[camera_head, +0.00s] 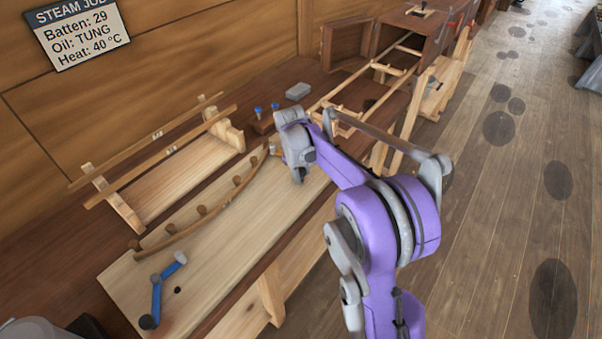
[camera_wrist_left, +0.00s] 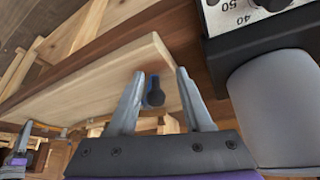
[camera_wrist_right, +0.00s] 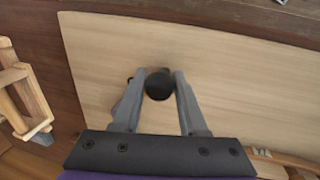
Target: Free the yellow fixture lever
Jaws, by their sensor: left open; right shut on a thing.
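My right gripper (camera_wrist_right: 160,76) is shut on a dark round knob (camera_wrist_right: 158,85) above the pale board, seen in the right wrist view. In the head view my right wrist is over the board's far end and hides the fingertips. I cannot make out any yellow on the held lever; its arm is mostly hidden. A blue lever (camera_head: 156,294) with a dark knob stands at the board's near end. My left gripper (camera_wrist_left: 154,75) is open and empty, out of the head view. The blue lever's dark knob (camera_wrist_left: 155,98) shows between its fingers, apart from them.
A curved batten (camera_head: 205,217) runs along several pegs on the pale board (camera_head: 215,258). A wooden rack (camera_head: 180,180) with strips stands behind it. Two blue-topped pegs (camera_head: 259,112) and a grey block (camera_head: 298,91) lie farther back. A grey cylinder (camera_wrist_left: 275,110) stands close beside my left gripper.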

